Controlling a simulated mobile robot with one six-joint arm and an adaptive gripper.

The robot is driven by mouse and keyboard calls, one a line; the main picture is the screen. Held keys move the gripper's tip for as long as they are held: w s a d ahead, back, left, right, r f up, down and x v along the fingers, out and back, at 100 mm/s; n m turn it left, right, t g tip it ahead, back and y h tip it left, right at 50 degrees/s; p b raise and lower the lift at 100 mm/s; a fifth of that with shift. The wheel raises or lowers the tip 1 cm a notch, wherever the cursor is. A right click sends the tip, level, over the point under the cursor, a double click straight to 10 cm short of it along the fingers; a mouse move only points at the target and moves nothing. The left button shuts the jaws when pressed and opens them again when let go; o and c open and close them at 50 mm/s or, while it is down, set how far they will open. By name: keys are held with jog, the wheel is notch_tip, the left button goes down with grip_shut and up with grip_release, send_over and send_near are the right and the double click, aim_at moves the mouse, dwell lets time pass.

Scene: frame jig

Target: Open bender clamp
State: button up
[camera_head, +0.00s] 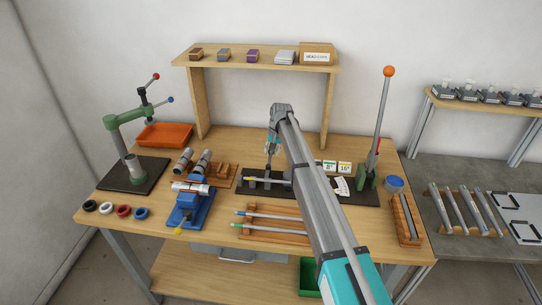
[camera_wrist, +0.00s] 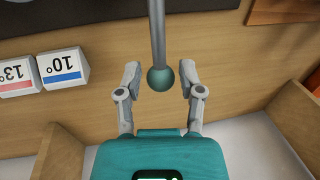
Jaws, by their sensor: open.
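The bender stands on a black base (camera_head: 305,188) at the back middle of the wooden bench. A long lever with an orange ball (camera_head: 389,71) rises at its right end from a green bracket (camera_head: 369,172). My gripper (camera_head: 271,143) is over the left part of the base, its fingers small and partly hidden by my arm. In the wrist view my gripper (camera_wrist: 162,76) is open. A teal ball knob (camera_wrist: 161,79) on a grey rod (camera_wrist: 157,32) appears between the fingertips, with a gap on each side. The clamp's body is mostly hidden.
Angle cards (camera_head: 337,167) stand right of my arm; two show in the wrist view (camera_wrist: 64,68). A blue vise (camera_head: 187,205) and a green-armed tool (camera_head: 126,150) are on the left. A shelf (camera_head: 255,60) spans the back. Rods lie on a wooden rack (camera_head: 283,228) in front.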

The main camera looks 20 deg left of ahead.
jog(key=shift+f, duration=0.25)
jog(key=shift+c, duration=0.2)
